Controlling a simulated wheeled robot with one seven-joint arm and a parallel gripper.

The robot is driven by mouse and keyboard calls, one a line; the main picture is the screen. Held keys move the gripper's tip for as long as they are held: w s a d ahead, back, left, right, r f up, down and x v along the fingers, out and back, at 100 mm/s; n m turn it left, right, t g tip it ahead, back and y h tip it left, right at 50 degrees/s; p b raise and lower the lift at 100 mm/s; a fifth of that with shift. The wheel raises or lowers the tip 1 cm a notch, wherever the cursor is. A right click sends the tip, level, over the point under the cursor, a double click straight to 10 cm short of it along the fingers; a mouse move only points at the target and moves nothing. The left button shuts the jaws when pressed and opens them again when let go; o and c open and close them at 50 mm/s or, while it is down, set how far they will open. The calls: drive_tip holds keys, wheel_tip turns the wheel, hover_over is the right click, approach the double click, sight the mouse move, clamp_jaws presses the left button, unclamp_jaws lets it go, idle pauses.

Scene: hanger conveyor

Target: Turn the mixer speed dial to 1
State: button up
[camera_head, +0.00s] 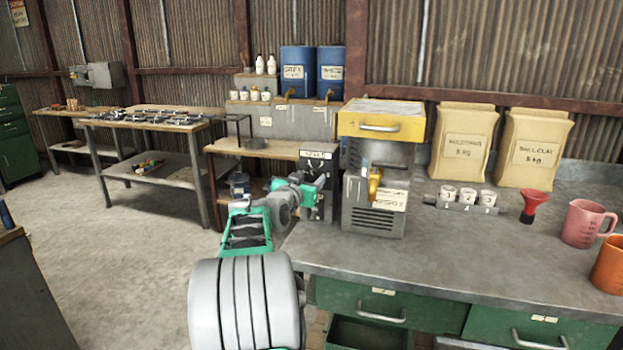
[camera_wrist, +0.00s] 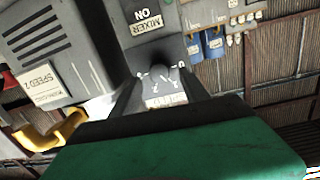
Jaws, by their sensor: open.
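The mixer control panel is a dark upright box (camera_head: 317,160) at the left end of the counter, left of the machine with the yellow top. In the wrist view its face carries a "MIXER ON" label (camera_wrist: 147,20). A small dark round dial (camera_wrist: 158,72) sits below that label with pale marks around it. The dial's exact setting is too small to read. My gripper (camera_wrist: 160,88) is open, with its dark fingers on either side of the dial. Whether they touch it is unclear. In the head view my gripper (camera_head: 312,192) is in front of the panel.
White cups (camera_head: 467,196), a red funnel (camera_head: 534,205) and jugs stand farther right. The counter front is clear.

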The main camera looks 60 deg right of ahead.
drive_tip(key=a, duration=0.5)
drive_tip(key=shift+s+a+r, duration=0.25)
drive_tip(key=shift+s, duration=0.05)
